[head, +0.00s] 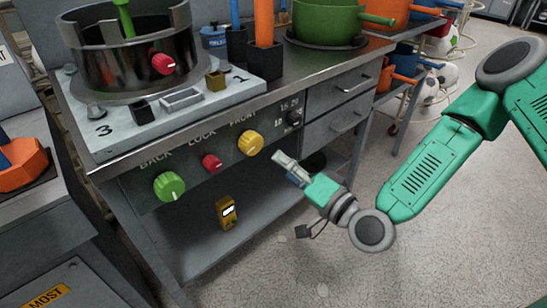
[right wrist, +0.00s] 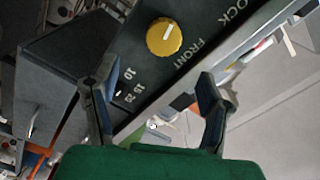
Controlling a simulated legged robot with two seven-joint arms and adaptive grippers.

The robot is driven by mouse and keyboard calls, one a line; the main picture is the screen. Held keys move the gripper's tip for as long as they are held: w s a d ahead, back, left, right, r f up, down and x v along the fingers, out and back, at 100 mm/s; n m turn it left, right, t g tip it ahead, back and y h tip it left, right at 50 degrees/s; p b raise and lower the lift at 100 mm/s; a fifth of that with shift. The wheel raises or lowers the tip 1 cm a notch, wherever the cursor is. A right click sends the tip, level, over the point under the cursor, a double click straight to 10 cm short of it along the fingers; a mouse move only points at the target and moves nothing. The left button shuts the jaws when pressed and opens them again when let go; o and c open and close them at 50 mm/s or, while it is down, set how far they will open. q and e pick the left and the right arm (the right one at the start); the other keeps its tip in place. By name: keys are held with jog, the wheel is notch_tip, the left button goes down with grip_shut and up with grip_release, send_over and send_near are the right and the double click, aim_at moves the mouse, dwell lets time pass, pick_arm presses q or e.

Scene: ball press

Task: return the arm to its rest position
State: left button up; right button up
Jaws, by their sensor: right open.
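My right arm, green and grey, comes in from the right in the head view. Its gripper (head: 284,160) is in front of the workbench's panel, just right of the yellow FRONT knob (head: 250,143). In the right wrist view the two fingers of the right gripper (right wrist: 152,95) stand wide apart with nothing between them. The yellow knob (right wrist: 164,37) lies beyond the fingertips there, apart from them. A red LOCK knob (head: 212,163) and a green BACK knob (head: 169,186) sit farther left on the panel. My left gripper is not in view.
A grey workbench (head: 140,165) carries a platform with a dark round pot (head: 135,55) and a green pot (head: 327,22). Drawers (head: 343,88) are at its right. A yellow device (head: 227,212) stands on the lower shelf.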

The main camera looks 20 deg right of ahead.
jog(key=shift+s+d, duration=0.1)
jog(key=shift+s, duration=0.2)
jog(key=s+a+f+n+g+p, duration=0.1)
jog(key=s+a+f+n+g, duration=0.15)
jog(key=s+f+g, duration=0.35)
jog(key=s+a+f+n+g+p, duration=0.1)
jog(key=s+a+f+n+g, duration=0.1)
jog(key=s+f+n+g, duration=0.5)
jog(key=s+d+f+g+h, duration=0.3)
jog(key=s+d+f+h, duration=0.3)
jog(key=s+d, duration=0.5)
jog(key=shift+s+d+f+p, duration=0.2)
jog(key=shift+s+f+p, duration=0.25)
jog(key=shift+s, duration=0.3)
